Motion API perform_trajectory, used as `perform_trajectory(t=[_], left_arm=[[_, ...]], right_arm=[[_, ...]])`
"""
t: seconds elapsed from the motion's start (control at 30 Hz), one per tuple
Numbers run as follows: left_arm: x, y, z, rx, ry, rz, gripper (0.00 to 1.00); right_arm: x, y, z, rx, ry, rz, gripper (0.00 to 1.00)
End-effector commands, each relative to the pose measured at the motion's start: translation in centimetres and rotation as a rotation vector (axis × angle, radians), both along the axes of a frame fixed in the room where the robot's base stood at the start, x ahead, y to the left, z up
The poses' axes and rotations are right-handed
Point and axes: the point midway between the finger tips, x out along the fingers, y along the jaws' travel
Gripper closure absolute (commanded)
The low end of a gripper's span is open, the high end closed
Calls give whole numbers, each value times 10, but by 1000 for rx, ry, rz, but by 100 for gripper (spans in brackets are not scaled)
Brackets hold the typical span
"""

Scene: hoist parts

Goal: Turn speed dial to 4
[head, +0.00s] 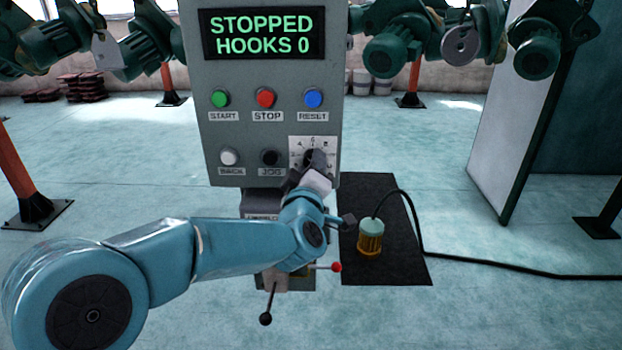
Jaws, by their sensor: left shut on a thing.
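The speed dial (315,158) is a dark knob on a white scale plate (325,142) at the lower right of the grey control panel (200,60). The plate shows 4, 6 and 8 marks; my gripper hides its lower part and most of the knob, so I cannot read the pointer. My left gripper (313,172) reaches up from below and is shut on the dial. The display (262,34) reads STOPPED, HOOKS 0. My right gripper is not in view.
Green START (221,98), red STOP (266,97), blue RESET (313,98), white BACK (229,157) and black JOG (270,157) buttons sit near the dial. Below are levers with red (337,267) and black knobs (265,319). A corded yellow-green device (371,238) stands on a black mat (400,265).

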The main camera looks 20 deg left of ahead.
Motion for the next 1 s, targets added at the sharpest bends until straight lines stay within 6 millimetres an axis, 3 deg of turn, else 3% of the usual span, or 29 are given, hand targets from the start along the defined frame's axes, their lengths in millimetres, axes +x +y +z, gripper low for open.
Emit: perform_trajectory(t=[0.57,0.6,0.63,1.0], left_arm=[[0,0,1,-31,-10,2,88],[0,1,1,-31,-10,2,45],[0,0,1,-31,-10,2,35],[-4,-1,0,-30,-9,0,32]], right_arm=[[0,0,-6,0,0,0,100],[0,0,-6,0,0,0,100],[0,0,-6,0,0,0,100],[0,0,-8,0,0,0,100]])
